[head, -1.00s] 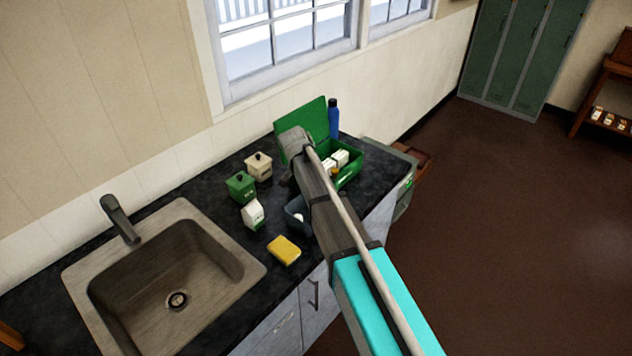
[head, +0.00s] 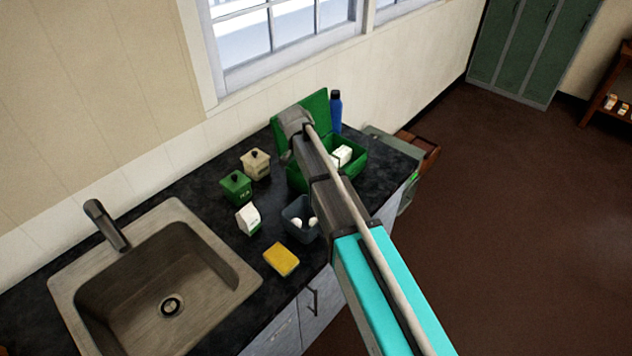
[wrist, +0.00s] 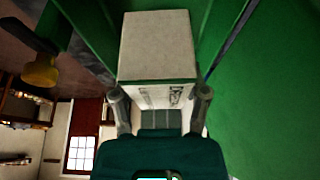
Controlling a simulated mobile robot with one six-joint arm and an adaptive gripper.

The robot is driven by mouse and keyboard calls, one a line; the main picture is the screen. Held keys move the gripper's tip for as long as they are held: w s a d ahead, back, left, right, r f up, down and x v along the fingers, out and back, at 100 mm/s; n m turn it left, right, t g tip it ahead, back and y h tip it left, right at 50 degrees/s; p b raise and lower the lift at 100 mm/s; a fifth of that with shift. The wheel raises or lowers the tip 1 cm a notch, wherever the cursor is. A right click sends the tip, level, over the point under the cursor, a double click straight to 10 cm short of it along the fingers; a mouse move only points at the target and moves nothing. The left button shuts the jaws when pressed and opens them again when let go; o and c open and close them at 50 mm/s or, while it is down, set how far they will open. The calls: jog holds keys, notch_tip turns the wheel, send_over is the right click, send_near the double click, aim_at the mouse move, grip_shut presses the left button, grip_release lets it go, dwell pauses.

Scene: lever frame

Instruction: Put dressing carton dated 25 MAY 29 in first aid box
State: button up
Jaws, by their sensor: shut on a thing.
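The green first aid box (head: 358,168) stands on the far end of the counter with its lid (head: 317,108) raised. My gripper (wrist: 160,97) is shut on a white and green carton (wrist: 157,47) in the wrist view. Its dark print is too blurred to read as a date. Green walls surround the carton on both sides in that view, so it is at or inside the box; whether it touches the bottom I cannot tell. In the head view my arm hides the gripper. A white carton (head: 342,155) shows in the box there; I cannot tell if it is the held one.
A blue bottle (head: 336,111) stands behind the box. Nearer are a cream canister (head: 256,166), a green canister (head: 236,188), a white carton (head: 248,220), a grey bin (head: 299,222) with white round things, a yellow sponge (head: 281,260) and the sink (head: 160,280).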

jog(key=shift+d+f, duration=0.1)
jog(key=shift+d, duration=0.1)
jog(key=shift+d+f+b, duration=0.1)
jog(key=shift+f+b, duration=0.6)
jog(key=shift+b, duration=0.15)
notch_tip(320, 180, down, 5)
jog(key=b, duration=0.4)
jog(key=shift+r+b, duration=0.15)
jog(key=shift+b, duration=0.15)
jog(key=shift+f+b, duration=1.85)
jog(key=shift+b, duration=0.05)
jog(key=shift+f, duration=0.15)
jog(key=o, duration=1.1)
jog(key=shift+o, duration=0.2)
